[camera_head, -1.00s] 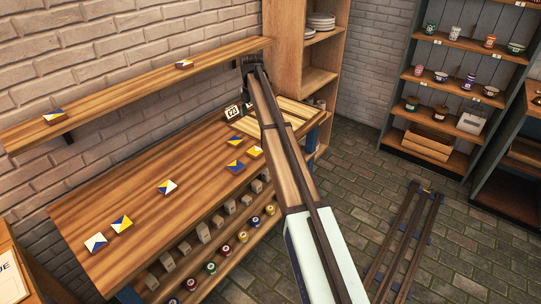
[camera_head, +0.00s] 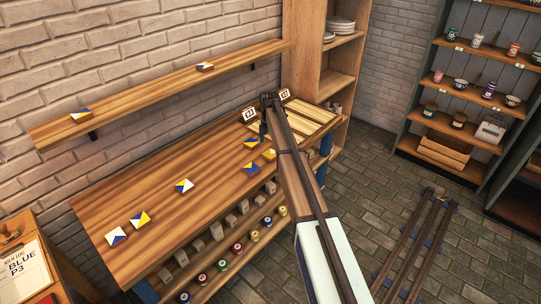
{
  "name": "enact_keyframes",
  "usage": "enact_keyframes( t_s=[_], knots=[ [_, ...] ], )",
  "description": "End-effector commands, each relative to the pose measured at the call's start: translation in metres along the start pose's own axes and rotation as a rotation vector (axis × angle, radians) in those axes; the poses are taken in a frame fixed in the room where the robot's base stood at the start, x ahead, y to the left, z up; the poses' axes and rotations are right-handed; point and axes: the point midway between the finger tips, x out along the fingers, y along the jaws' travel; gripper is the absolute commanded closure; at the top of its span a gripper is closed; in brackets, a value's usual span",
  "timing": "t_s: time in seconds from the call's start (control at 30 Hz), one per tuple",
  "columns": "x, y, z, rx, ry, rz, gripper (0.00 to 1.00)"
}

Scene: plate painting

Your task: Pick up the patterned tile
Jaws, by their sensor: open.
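Several patterned tiles in blue, yellow and white lie on the wooden table. A white-and-blue tile (camera_head: 116,236) and a yellow one (camera_head: 140,219) lie at the near left, and a blue-and-white tile (camera_head: 184,186) lies mid-table. A blue-and-yellow tile (camera_head: 251,168) and a yellow-and-white tile (camera_head: 269,154) lie near the right front edge, with another blue-and-yellow tile (camera_head: 251,143) behind them. Two more tiles sit on the wall shelf, left (camera_head: 80,115) and right (camera_head: 205,67). My gripper (camera_head: 263,138) is open, hanging low near the rear blue-and-yellow tile; its fingers are small and partly hidden.
A slatted wooden rack (camera_head: 318,113) with two small cards (camera_head: 249,114) stands at the table's right end. Paint pots (camera_head: 222,265) and blocks line shelves under the front edge. The wall shelf (camera_head: 150,92) overhangs the back. The table's left middle (camera_head: 130,190) is clear.

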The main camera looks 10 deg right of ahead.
Motion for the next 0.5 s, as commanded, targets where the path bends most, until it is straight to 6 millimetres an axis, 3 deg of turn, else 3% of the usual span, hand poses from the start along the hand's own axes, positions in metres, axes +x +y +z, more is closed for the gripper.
enact_keyframes(
  t_s=[0.3, 0.5],
  knots=[
    [0.037, -0.001, -0.003, 0.000, 0.001, -0.002, 0.10],
    [0.046, -0.001, -0.003, 0.000, 0.000, 0.001, 0.10]
  ],
)
